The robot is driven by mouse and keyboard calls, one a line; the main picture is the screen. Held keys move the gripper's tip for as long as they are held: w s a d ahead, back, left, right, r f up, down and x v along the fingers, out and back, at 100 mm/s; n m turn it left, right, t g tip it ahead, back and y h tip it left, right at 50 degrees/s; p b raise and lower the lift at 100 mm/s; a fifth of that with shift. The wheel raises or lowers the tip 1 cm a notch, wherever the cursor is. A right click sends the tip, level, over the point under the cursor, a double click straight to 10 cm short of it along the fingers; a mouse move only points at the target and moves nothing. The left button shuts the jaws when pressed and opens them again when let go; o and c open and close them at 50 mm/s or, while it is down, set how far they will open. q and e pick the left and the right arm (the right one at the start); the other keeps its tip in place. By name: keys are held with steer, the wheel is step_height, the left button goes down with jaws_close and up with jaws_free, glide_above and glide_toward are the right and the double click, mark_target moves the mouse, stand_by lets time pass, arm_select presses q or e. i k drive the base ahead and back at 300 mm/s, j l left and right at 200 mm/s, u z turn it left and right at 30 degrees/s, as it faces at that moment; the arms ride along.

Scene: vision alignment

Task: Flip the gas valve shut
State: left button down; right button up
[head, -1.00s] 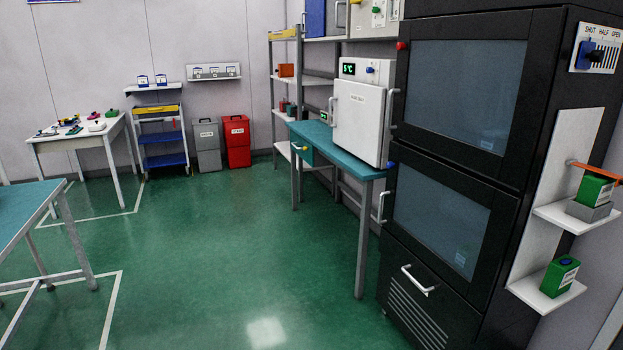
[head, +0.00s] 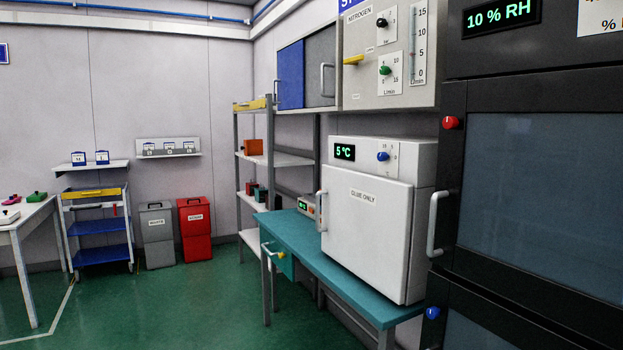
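A grey-white panel labelled NITROGEN (head: 398,88) hangs on the wall above the white fridge. A yellow lever (head: 353,60) sticks out at its left side and lies about level; it looks like the gas valve handle. A small label sits below the lever, too small to read. To its right are a black knob (head: 382,22), a green knob (head: 385,70) and an upright flow scale (head: 419,42) marked up to 15. Neither of my grippers is in view.
A white fridge (head: 368,218) reading 5 °C stands on a teal bench (head: 277,228) below the panel. A tall black cabinet (head: 452,185) reading 10 % RH stands at right. Green floor (head: 190,305) is clear at front left. Bins (head: 195,232) stand farther back.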

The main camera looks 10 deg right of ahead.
mark_target(353, 60)
steer(key=i+j+z, duration=0.15)
steer(key=i+z, duration=0.2)
steer(key=i, duration=0.15)
steer(key=i+j+z, duration=0.25)
steer(key=i+z, duration=0.15)
steer(key=i+j+z, duration=0.35)
steer(key=i+j, duration=0.05)
steer(key=i, duration=0.15)
